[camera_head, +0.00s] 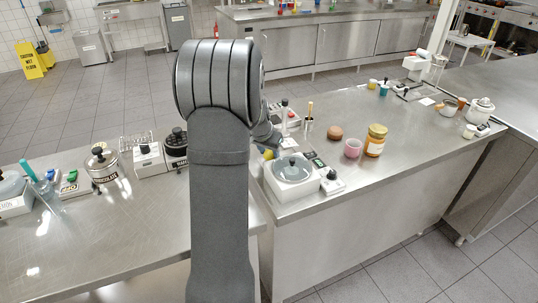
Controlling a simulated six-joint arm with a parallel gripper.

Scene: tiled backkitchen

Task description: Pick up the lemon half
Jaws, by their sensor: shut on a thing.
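My gripper (270,144) shows only in part, just right of my grey arm, which hides most of it. It is shut on a small yellow piece (268,154), which looks like the lemon half. The yellow piece is just behind and left of the white cooker with a glass lid (293,168). Its cut face and the fingertips are too small and too covered to make out. I cannot tell whether the piece touches the counter.
The steel counter (420,130) carries an amber jar (375,141), a pink cup (352,148) and a brown round thing (335,133) to the right. A black-lidded pot (176,142) and a kettle-like pot (102,164) stand left of my arm. The counter's front right is bare.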

